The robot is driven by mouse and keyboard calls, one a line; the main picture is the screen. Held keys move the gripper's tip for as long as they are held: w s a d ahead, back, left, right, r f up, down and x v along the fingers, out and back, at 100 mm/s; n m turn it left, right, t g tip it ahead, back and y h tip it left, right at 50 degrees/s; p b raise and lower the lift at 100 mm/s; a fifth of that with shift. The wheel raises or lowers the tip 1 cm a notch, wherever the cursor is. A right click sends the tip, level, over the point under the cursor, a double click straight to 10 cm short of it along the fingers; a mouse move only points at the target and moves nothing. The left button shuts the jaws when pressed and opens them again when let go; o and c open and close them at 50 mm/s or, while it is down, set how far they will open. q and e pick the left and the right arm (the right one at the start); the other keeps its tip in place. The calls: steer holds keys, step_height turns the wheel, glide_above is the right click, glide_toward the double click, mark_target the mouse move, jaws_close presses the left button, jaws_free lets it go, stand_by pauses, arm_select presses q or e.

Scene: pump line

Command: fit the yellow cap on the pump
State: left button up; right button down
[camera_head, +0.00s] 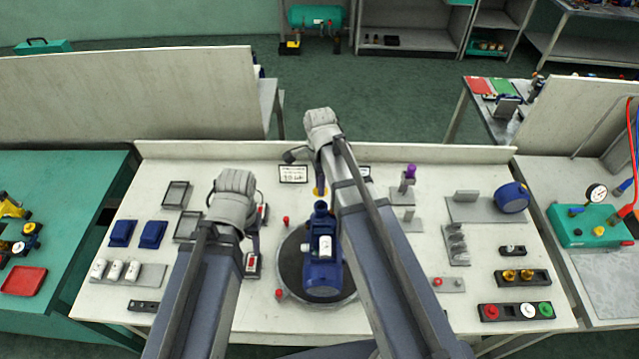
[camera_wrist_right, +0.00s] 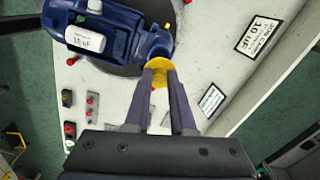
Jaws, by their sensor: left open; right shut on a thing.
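The blue pump (camera_head: 322,262) lies on a dark round plate (camera_head: 287,262) in the middle of the table, its narrow end pointing to the back. A white labelled cylinder (camera_wrist_right: 86,43) sits on it. My right gripper (camera_wrist_right: 160,76) is shut on the yellow cap (camera_wrist_right: 157,66), right by the pump's narrow end (camera_wrist_right: 155,43); I cannot tell whether cap and pump touch.
A job card (camera_head: 293,174) stands behind the plate. Small red knobs (camera_head: 286,220) are beside the plate. White cylinders (camera_head: 115,270) and blue boxes (camera_head: 153,234) lie at left. A button strip (camera_head: 516,311) and grey fixtures (camera_head: 456,245) are at right. A low wall (camera_head: 440,153) edges the back.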

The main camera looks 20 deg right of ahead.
mark_target(320, 206)
steer(key=shift+s+f+b, duration=0.15)
steer(key=shift+f+b, duration=0.55)
steer(key=shift+f, duration=0.25)
step_height(320, 206, down, 4)
steer(key=b, duration=0.3)
steer(key=shift+r, duration=0.25)
steer(key=shift+f+b, duration=0.5)
steer(key=shift+b, duration=0.25)
steer(key=c, duration=0.7)
jaws_free()
steer(key=shift+r, duration=0.25)
steer(key=shift+r+p, duration=2.8)
steer(key=shift+p, duration=0.3)
